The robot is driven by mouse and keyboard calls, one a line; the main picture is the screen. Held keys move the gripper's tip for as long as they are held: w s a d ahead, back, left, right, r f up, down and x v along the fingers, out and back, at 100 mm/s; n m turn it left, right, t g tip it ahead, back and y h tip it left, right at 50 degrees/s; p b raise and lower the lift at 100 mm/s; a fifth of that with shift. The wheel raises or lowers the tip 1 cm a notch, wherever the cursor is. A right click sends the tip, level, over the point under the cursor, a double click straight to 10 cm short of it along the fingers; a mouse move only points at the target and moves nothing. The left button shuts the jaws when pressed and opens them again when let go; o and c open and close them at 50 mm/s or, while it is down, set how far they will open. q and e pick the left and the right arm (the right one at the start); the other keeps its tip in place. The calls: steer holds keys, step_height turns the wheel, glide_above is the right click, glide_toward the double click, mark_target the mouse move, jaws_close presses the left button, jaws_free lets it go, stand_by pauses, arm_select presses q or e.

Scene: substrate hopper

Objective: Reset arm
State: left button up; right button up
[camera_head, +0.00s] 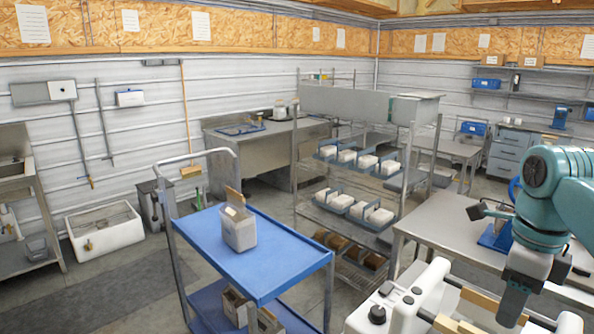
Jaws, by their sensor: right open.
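My right arm comes in from the right edge, with teal joints and a dark grey end. My right gripper (514,298) points down at the lower right, in front of the steel table. It is open, and I see nothing held in it. Its fingertips are hard to make out against what lies behind them. My left gripper is not in view.
A blue cart (285,262) with a grey box (238,229) on top stands in front. Behind it is a wire rack (330,214) with trays of white blocks. A steel table (450,219) with a blue device (495,236) is at right.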

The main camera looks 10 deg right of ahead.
steer(key=s+a+f+n+g+y, duration=0.1)
steer(key=a+f+n+g, duration=0.3)
steer(key=f, duration=1.1)
steer(key=a+f+n+g+y, duration=0.15)
steer(key=a+f, duration=0.45)
steer(key=f, duration=1)
steer(key=s+a+f+n+t+y, duration=0.1)
steer(key=s+a+f+n+y, duration=0.1)
steer(key=s+a+f+n, duration=1.35)
steer(key=w+f+n+t, duration=0.1)
steer(key=w+d+f+n+t, duration=0.1)
steer(key=n+t, duration=0.1)
steer(key=d+f+n+t, duration=0.1)
steer(key=n+t, duration=0.1)
steer(key=shift+w+f+h, duration=0.15)
steer(key=shift+w+h, duration=0.1)
steer(key=shift+w, duration=0.15)
